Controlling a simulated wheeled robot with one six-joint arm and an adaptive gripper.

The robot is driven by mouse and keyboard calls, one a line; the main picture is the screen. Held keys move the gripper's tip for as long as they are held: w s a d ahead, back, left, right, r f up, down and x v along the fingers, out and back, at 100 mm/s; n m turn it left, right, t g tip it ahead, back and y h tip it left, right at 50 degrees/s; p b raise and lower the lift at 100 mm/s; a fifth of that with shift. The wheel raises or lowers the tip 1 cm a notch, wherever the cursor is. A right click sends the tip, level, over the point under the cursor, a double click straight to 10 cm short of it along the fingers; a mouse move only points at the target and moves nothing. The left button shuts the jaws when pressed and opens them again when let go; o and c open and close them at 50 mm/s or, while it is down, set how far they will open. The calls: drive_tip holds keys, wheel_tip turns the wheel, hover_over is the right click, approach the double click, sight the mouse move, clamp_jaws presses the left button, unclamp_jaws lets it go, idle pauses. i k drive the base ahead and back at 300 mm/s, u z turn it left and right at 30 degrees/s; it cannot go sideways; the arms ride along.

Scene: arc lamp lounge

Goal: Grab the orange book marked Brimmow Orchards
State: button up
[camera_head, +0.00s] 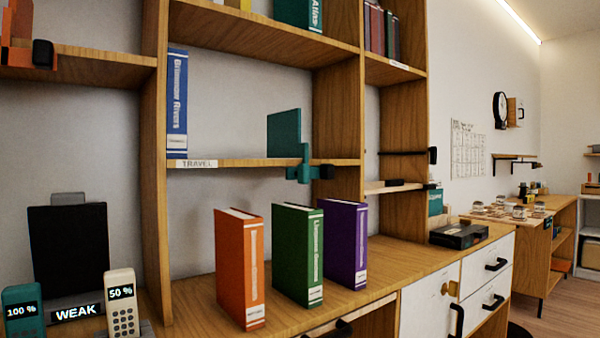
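An orange book (236,265) stands upright on the wooden counter, the leftmost of three books there. Its spine has white lettering too small to read surely and a white label near the bottom. Its front cover faces left and its spine faces right of the camera. A green book (296,250) stands just right of it with a gap between, and a purple book (345,240) stands beyond the green one. My gripper is not in view.
A blue book (177,103) stands on the shelf marked TRAVEL (260,163), above the counter. A teal bookend (285,135) is clamped to that shelf's edge. Handheld devices (122,300) and a dark panel (67,250) stand at left. A black box (458,236) lies on the counter at right.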

sight(239, 249)
drive_tip(key=u, duration=0.25)
drive_tip(key=k, duration=1)
drive_tip(key=u, duration=1.6)
drive_tip(key=i, duration=1.25)
drive_tip(key=z, duration=0.8)
